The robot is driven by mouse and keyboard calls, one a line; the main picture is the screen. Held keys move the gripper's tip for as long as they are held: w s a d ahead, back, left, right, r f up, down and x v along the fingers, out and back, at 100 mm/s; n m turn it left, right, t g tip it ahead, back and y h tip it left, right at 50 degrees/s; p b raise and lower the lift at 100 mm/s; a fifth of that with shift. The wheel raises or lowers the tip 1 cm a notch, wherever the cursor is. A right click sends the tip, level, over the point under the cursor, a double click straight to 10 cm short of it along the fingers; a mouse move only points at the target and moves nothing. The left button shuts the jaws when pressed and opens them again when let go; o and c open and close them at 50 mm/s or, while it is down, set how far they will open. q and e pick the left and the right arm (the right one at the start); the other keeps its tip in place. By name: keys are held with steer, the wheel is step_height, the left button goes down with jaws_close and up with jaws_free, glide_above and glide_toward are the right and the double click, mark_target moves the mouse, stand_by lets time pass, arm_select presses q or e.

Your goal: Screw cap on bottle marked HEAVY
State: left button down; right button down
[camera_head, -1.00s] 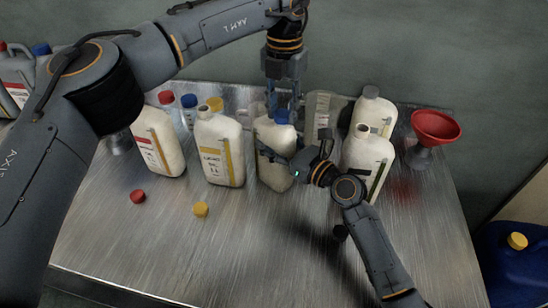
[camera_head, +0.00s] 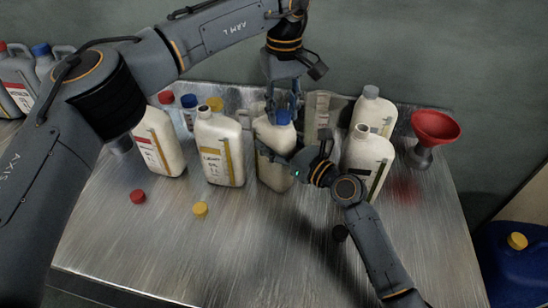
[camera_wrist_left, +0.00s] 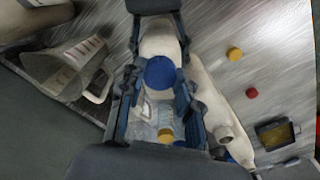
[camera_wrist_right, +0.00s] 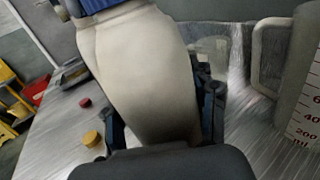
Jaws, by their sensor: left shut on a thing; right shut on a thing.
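A cream bottle (camera_head: 275,165) stands upright in the middle of the table with a blue cap (camera_head: 284,117) at its mouth. My left gripper (camera_head: 284,108) points down from above and is shut on the blue cap. The cap sits between its fingers in the left wrist view (camera_wrist_left: 160,73). My right gripper (camera_head: 280,155) is shut on the bottle's body from the right side. The body fills the space between its fingers in the right wrist view (camera_wrist_right: 145,80). I cannot read a HEAVY marking; the cap's seating on the thread is hidden.
Open bottles with a red label (camera_head: 160,145), yellow label (camera_head: 220,155) and dark label (camera_head: 367,160) stand either side. A grey-capped bottle (camera_head: 375,108), measuring jug (camera_head: 318,115) and red funnel (camera_head: 435,128) are near.

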arm_select(q)
steer(key=shift+m, duration=0.9)
steer(key=c, duration=0.8)
jaws_free()
steer(key=shift+c, duration=0.2)
step_height(320, 180, up, 12)
arm_select(e)
steer(key=shift+c, duration=1.7)
jaws_free()
